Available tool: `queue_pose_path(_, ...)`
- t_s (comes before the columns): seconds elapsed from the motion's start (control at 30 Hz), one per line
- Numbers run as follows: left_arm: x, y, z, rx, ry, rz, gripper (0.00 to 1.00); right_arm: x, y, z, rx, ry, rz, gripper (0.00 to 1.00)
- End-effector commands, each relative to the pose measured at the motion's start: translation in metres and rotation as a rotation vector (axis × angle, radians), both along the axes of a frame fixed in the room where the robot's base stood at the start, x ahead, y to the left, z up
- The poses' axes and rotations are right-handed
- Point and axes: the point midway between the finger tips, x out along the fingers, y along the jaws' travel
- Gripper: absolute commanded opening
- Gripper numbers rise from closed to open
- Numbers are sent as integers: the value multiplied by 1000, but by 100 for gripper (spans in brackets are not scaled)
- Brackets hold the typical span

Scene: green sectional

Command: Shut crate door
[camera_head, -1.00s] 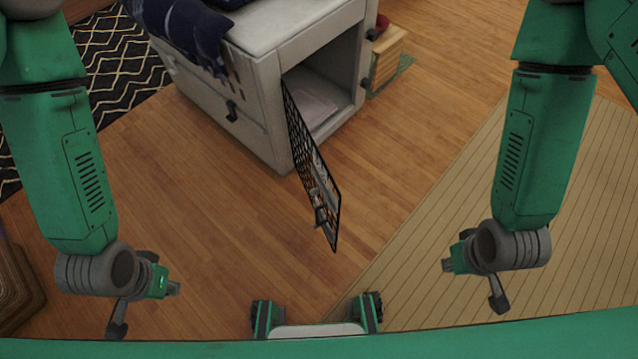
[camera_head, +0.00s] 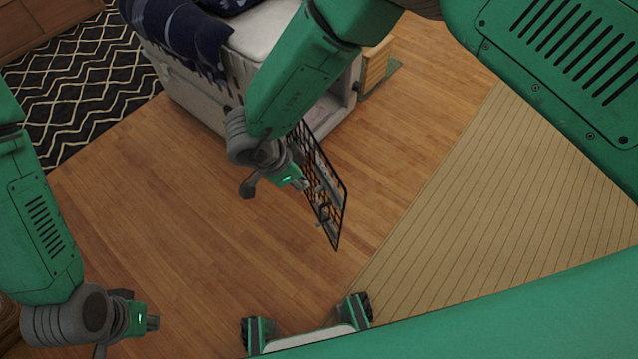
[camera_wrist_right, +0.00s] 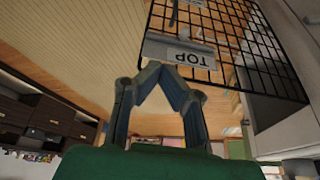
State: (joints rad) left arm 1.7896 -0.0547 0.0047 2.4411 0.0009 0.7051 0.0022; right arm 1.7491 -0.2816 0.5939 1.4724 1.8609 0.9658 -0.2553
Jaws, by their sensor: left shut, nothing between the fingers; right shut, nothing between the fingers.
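The pale grey crate (camera_head: 196,108) stands on the wood floor at the top centre. Its black wire door (camera_head: 332,222) stands open, swung outward toward me. My right gripper (camera_head: 303,184) is shut and empty at the left face of the door, and my right arm hides part of the crate and door. In the right wrist view the door's mesh (camera_wrist_right: 262,62) and a plate marked TOP (camera_wrist_right: 190,56) lie just beyond the shut fingers (camera_wrist_right: 165,72). I cannot tell whether they touch. My left gripper (camera_head: 154,322) is shut and empty at the lower left, away from the crate.
A dark blue cloth (camera_head: 180,35) hangs over the crate's top. A patterned black rug (camera_head: 85,85) lies at left, and a ribbed tan mat (camera_head: 510,210) at right. A small wooden box (camera_head: 376,66) stands beside the crate. The wood floor left of the door is clear.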

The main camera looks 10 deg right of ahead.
Motion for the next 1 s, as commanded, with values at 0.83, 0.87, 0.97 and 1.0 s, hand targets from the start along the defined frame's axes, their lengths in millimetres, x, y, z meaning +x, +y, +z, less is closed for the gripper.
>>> queue_pose_path(0.83,0,0,-28,0,0,0,0,17,-75,-89,-2,-2,2,0)
queue_pose_path(0.87,0,0,-28,0,0,0,0,17,-76,-89,-2,-2,2,0)
queue_pose_path(0.97,0,0,-28,0,0,0,0,17,-77,-89,-1,-2,2,0)
queue_pose_path(1.0,0,0,-28,0,0,0,0,17,-78,-89,0,-1,2,0)
